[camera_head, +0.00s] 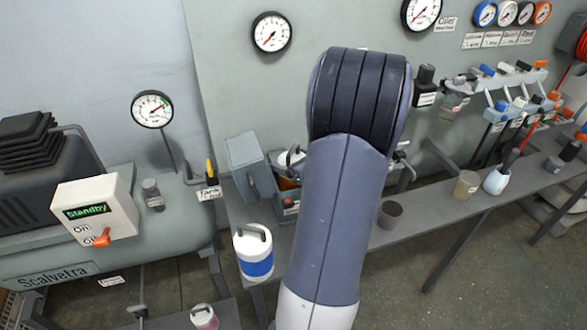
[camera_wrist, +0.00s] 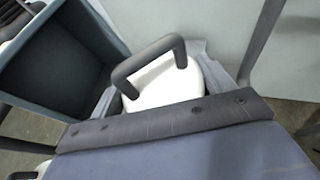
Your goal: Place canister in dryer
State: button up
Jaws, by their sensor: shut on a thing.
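A white canister (camera_wrist: 170,86) with a dark grey loop handle fills the middle of the wrist view. My gripper (camera_wrist: 166,92) is shut on it, with a finger on each side of its body. In the head view, this canister (camera_head: 291,160) shows in part to the left of my arm, with an orange patch below it. A blue-grey open hollow box (camera_wrist: 60,62), which seems to be the dryer, stands left of the canister in the wrist view. Its blue-grey side (camera_head: 245,160) shows in the head view. My arm hides much of this area, and I cannot tell whether canister and box touch.
A white canister with a blue band (camera_head: 254,262) stands on the grey bench (camera_head: 420,230), left of my arm. A grey cup (camera_head: 390,214) and a beige cup (camera_head: 466,186) stand to the right. A tank (camera_head: 150,220) with a "Standby" panel (camera_head: 95,211) occupies the left.

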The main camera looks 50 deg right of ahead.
jog(key=shift+f, duration=1.15)
jog(key=shift+f+b, duration=0.1)
jog(key=shift+b, duration=0.25)
jog(key=o, duration=1.6)
jog(key=shift+r, duration=0.2)
jog(key=shift+s+r+p, duration=0.1)
jog(key=shift+s+p, duration=0.15)
jog(key=shift+p, duration=0.05)
jog(key=v, duration=1.1)
jog(key=shift+s+a+r+p, duration=0.1)
jog(key=shift+s+p, duration=0.1)
jog(key=shift+p, duration=0.1)
